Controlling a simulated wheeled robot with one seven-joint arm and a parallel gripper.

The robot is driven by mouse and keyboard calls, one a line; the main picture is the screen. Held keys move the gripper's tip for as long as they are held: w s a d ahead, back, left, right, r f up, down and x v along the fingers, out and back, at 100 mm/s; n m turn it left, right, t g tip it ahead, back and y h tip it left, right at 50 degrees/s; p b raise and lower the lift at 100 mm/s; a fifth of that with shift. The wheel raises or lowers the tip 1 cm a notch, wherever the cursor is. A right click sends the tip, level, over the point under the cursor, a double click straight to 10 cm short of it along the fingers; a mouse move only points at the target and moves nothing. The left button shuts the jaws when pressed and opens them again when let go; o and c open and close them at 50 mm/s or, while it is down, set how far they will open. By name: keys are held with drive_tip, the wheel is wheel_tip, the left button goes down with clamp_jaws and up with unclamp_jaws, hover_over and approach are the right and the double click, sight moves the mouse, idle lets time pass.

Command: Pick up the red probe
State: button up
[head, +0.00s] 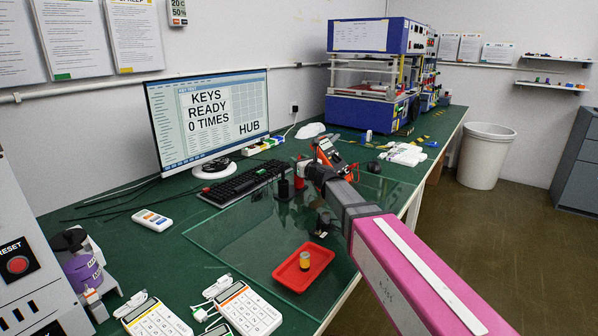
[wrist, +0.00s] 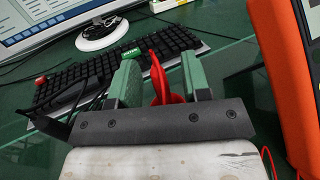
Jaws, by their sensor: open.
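The red probe (wrist: 162,82) stands between the two green fingers of my gripper (wrist: 159,66) in the wrist view. The fingers are open, with a gap visible around the red part. The probe's lower end is hidden behind the dark gripper body. In the head view, a red piece (head: 299,169) shows beside my gripper (head: 308,172), near the keyboard's right end; my gripper partly hides it, and its finger gap is too small to judge there.
An orange-cased meter (wrist: 278,75) stands close on the right in the wrist view. A black holder-like piece (head: 283,189) is left of my gripper. A red tray (head: 318,262) sits on the glass sheet.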

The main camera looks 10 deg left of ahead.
clamp_jaws()
